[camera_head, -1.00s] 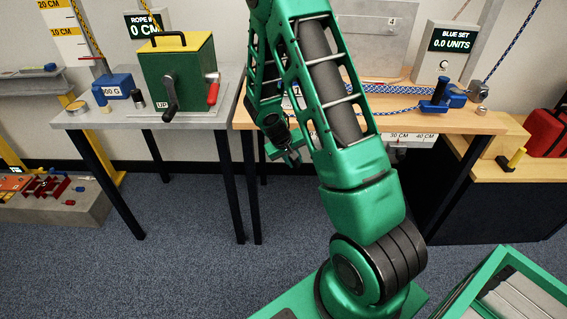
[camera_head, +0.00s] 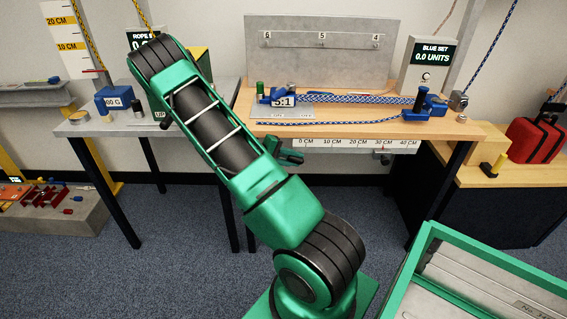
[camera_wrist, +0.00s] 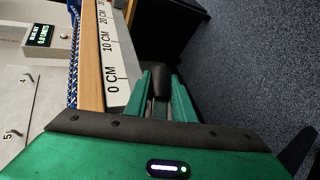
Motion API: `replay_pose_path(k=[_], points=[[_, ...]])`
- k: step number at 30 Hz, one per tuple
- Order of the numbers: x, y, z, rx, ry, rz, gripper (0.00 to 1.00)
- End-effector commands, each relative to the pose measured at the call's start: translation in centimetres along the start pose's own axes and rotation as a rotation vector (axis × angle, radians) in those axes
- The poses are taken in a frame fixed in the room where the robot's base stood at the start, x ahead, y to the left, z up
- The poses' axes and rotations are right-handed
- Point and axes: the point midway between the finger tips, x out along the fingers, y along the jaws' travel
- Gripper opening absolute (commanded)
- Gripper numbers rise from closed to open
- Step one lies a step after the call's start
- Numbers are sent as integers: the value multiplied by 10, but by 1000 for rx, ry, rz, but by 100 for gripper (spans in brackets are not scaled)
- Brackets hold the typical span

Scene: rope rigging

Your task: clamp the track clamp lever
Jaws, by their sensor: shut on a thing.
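My gripper (camera_wrist: 160,98) is at the 0 cm end of the white ruler track (camera_wrist: 112,62) on the wooden bench's front edge. In the wrist view its two green fingers are shut on a short dark handle (camera_wrist: 161,80), which looks like the track clamp lever. The clamp body is not clear there.
Blue ropes (camera_head: 350,98) run across the wooden bench (camera_head: 340,131) to a blue block with a dark post (camera_head: 421,102). A display box (camera_head: 428,62) reads 0.0 units. A green-framed bin (camera_head: 430,240) stands at front right. The carpet below the bench is clear.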

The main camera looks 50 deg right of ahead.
Motion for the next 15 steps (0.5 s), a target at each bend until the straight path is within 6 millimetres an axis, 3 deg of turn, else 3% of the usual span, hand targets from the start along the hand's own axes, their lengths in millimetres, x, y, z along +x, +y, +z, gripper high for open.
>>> replay_pose_path(k=[15], points=[[-1,5,-4,-29,-11,69,0]])
